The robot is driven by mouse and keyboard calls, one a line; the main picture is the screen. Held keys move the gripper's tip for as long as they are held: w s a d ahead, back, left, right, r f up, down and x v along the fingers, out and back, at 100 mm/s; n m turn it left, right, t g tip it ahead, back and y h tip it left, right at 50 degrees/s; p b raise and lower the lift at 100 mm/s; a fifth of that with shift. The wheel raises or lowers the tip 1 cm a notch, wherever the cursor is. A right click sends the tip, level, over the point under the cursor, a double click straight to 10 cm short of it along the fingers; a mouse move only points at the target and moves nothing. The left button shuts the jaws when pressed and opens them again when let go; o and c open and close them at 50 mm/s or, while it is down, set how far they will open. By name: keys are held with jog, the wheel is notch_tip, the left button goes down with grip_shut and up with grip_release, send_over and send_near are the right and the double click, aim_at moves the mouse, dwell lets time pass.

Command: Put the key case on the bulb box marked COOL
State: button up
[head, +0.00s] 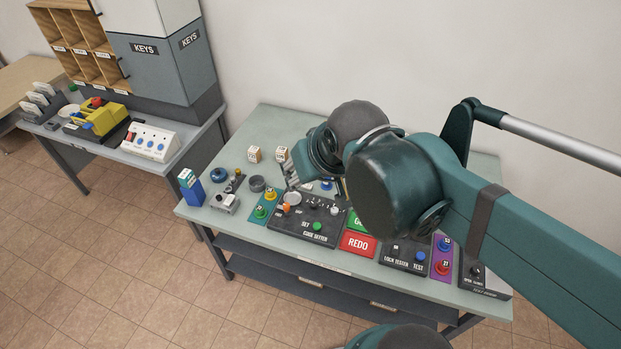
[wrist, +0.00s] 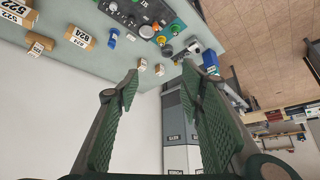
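Two small tan-and-white boxes stand near the back of the work table: a left box (head: 254,154) and a right box (head: 281,154). They also show in the wrist view, as one box (wrist: 142,64) and another box (wrist: 159,70). Their markings are too small to read, so I cannot tell which is marked COOL. I cannot make out the key case with certainty. My gripper (head: 291,180) is over the table, close to the right box and partly hidden by my arm. In the wrist view my gripper (wrist: 159,76) is open, with nothing between its fingers.
A code setter panel (head: 312,222), a red REDO pad (head: 358,244) and a lock tester (head: 405,258) line the table's front. A blue card holder (head: 191,188) stands at the left corner. Brown numbered packages (wrist: 81,37) lie at the table's other end. A KEYS cabinet (head: 160,60) is back left.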

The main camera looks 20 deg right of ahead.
jog(key=shift+s+d+f, duration=0.25)
jog(key=shift+s+f, duration=0.25)
jog(key=shift+s, duration=0.3)
